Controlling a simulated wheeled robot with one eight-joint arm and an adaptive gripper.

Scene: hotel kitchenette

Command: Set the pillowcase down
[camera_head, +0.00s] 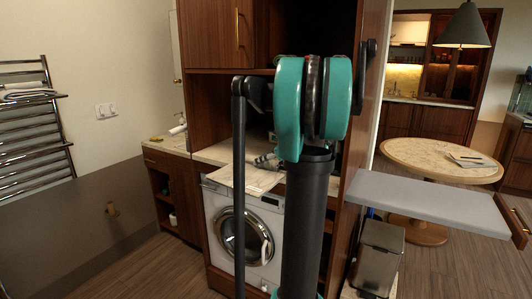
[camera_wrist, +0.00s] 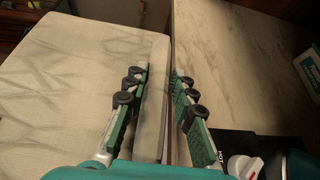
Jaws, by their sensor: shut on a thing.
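The pillowcase (camera_head: 250,180) is a flat, folded beige cloth just above the front of the washing machine in the head view. It fills the left of the wrist view (camera_wrist: 70,85), with faint grey streaks. My gripper (camera_head: 266,160) is small and partly hidden by my arm in the head view. In the wrist view, its fingers (camera_wrist: 160,78) stand on both sides of the pillowcase's right edge, shut on it. I cannot tell whether the cloth touches the surface below.
A pale marble counter (camera_wrist: 235,70) lies right of the pillowcase in the wrist view. A white box with teal (camera_wrist: 309,68) stands at its right edge. The washing machine (camera_head: 256,238) is below. A grey board (camera_head: 430,202), a bin (camera_head: 380,255) and a round table (camera_head: 420,153) are to the right.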

